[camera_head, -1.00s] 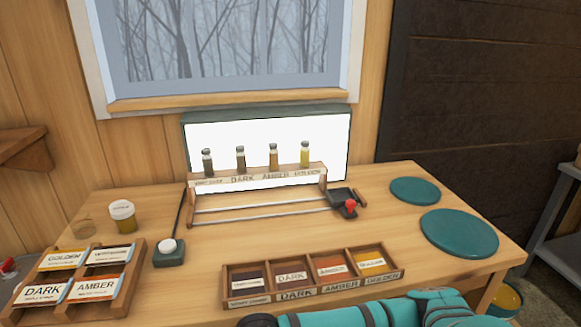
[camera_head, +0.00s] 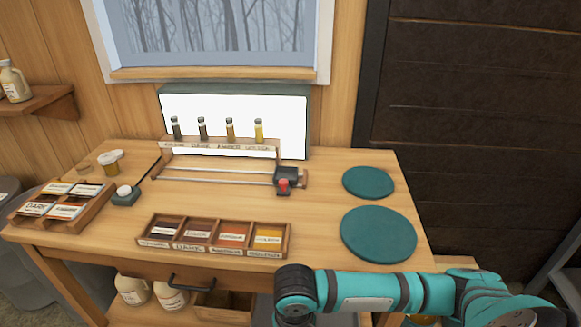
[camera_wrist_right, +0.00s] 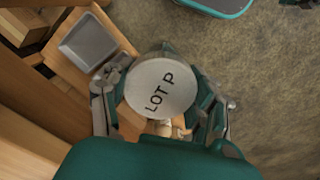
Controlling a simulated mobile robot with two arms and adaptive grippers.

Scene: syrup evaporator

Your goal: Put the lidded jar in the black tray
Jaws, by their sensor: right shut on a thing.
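In the right wrist view my right gripper (camera_wrist_right: 162,92) is shut around a jar with a round pale lid (camera_wrist_right: 160,86) lettered "LOT P". The lid faces the camera and hides most of the jar's body. A grey, square, shallow tray (camera_wrist_right: 88,44), dark-rimmed, lies on a wooden surface at upper left of that view, beside and apart from the jar. It looks empty. In the head view my right arm crosses the lower right in front of the table, and its gripper is out of sight below. My left gripper is in neither view.
The wooden table (camera_head: 330,165) holds a labelled four-section box (camera_head: 213,236), a second label rack (camera_head: 62,205), two teal discs (camera_head: 378,235) and a vial stand (camera_head: 218,146). Pale jugs (camera_head: 132,290) stand on the shelf below. A drawer handle (camera_head: 205,284) sticks out in front.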

